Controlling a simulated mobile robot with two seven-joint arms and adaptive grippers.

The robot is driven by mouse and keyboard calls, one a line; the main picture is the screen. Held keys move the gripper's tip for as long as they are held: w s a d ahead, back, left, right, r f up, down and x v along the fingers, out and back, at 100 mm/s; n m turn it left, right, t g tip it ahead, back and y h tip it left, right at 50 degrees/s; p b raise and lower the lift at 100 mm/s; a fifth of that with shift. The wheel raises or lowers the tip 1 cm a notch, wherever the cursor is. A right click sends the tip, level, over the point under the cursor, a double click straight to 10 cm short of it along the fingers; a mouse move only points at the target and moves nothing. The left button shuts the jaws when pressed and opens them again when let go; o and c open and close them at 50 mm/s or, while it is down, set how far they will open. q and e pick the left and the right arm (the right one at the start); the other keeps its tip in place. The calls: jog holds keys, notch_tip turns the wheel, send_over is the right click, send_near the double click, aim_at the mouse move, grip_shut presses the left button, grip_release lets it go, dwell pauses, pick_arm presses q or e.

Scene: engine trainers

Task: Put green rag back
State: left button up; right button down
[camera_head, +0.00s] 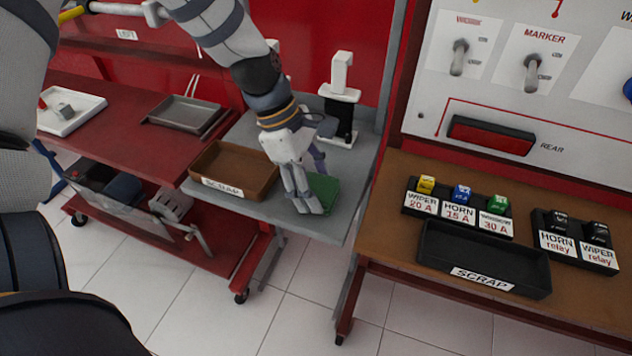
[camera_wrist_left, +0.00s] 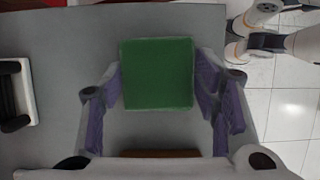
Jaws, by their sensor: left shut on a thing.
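The green rag (camera_head: 325,191) is a flat green square at the front of the grey table (camera_head: 345,208). In the left wrist view the rag (camera_wrist_left: 157,74) lies between the two purple-padded fingers. My left gripper (camera_head: 306,203) points down at the rag and is shut on it. In the left wrist view the gripper (camera_wrist_left: 157,85) has a finger at each side edge of the rag. In the head view the fingers hide the rag's left part. I cannot tell whether the rag is lifted off the table. My right gripper is not in view.
A brown scrap tray (camera_head: 235,170) stands just left of the gripper. A white-and-black upright device (camera_head: 341,95) stands behind it. A brown workbench (camera_head: 385,225) with a black scrap tray (camera_head: 484,262) and fuse holders is at right. A red cart (camera_head: 130,135) is at left.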

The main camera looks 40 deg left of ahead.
pick_arm(q)
jog(key=shift+f, duration=0.1)
jog(key=o, duration=1.2)
jog(key=shift+r, duration=0.3)
jog(key=p+v, duration=0.2)
jog(key=v, duration=0.9)
jog(key=shift+a+r, duration=0.2)
jog(key=shift+r, duration=0.1)
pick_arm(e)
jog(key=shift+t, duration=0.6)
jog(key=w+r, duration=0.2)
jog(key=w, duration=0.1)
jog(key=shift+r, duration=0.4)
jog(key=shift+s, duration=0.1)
